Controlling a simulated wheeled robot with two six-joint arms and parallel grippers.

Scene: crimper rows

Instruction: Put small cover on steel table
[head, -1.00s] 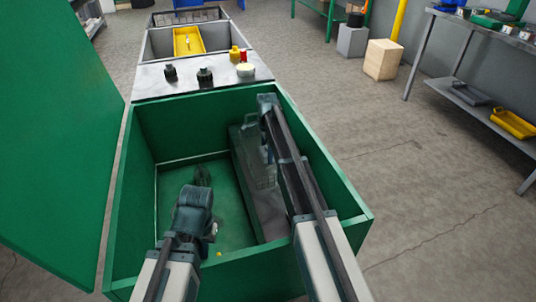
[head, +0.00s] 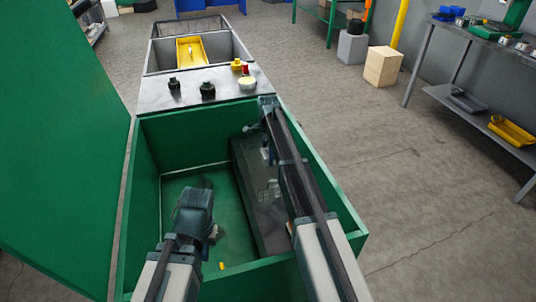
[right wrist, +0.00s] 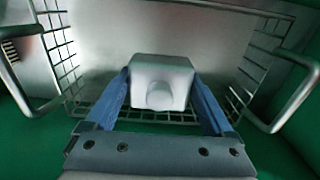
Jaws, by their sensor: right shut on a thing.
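In the right wrist view, my right gripper (right wrist: 160,98) is shut on a small pale grey piece (right wrist: 163,72) with a rounded knob. It may be the small cover; I cannot tell for certain. In the head view, this gripper (head: 254,130) is inside the far right part of the green box, and the held piece is not clear there. My left gripper (head: 206,190) points down into the box; its fingertips are too dark to judge. A steel top (head: 150,100) adjoins the box's far wall, with two black knobbed pieces (head: 208,91) on it.
The green box (head: 358,232) surrounds both grippers. A wire basket (right wrist: 68,62) lies behind the held piece. Yellow and red pieces (head: 240,66) and a pale disc (head: 247,83) stand on the steel top's right side. A small yellow bit (head: 221,266) lies on the box floor.

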